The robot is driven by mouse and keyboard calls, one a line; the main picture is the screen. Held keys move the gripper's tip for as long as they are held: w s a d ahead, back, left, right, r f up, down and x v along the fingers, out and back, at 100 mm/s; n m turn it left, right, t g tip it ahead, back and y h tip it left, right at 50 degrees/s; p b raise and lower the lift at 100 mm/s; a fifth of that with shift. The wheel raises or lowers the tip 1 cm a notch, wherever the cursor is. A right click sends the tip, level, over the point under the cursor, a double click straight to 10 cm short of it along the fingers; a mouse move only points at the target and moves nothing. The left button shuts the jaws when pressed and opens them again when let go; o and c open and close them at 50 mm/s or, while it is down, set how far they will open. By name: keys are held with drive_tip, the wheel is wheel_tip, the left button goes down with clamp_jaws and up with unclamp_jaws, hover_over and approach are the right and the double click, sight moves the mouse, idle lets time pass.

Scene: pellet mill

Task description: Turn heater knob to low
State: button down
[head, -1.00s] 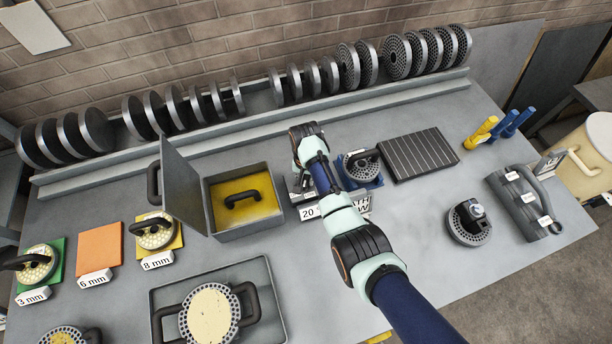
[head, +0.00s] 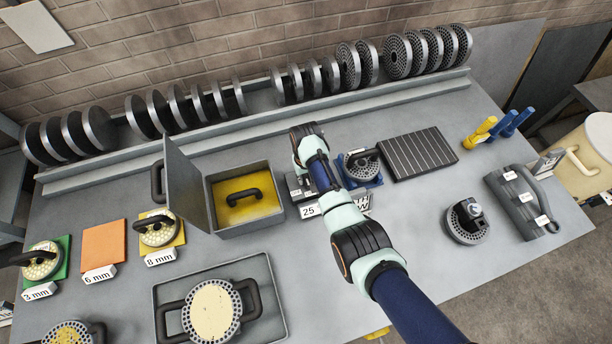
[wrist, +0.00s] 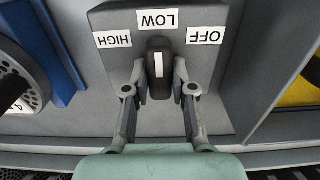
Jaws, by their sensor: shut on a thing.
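The heater box (head: 298,191) stands mid-table, mostly hidden behind my arm in the head view. Its grey top fills the middle of the wrist view (wrist: 110,65). The dark knob (wrist: 158,65) has a white line pointing at the LOW label (wrist: 158,18). The HIGH label (wrist: 113,38) is left of it and the OFF label (wrist: 206,36) right, all upside down. My gripper (wrist: 159,78) is shut on the knob, one finger on each side. A white plate (head: 310,211) on the box's front reads 25, the rest partly covered by my arm.
A blue stand with a perforated die (head: 362,164) sits close right of the heater. An open grey box (head: 240,232) with a yellow inside stands close left. A ribbed dark plate (head: 417,155) lies farther right.

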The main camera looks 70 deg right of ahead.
drive_tip(key=c, duration=1)
unclamp_jaws()
drive_tip(key=shift+o, duration=0.2)
wheel_tip(320, 180, up, 12)
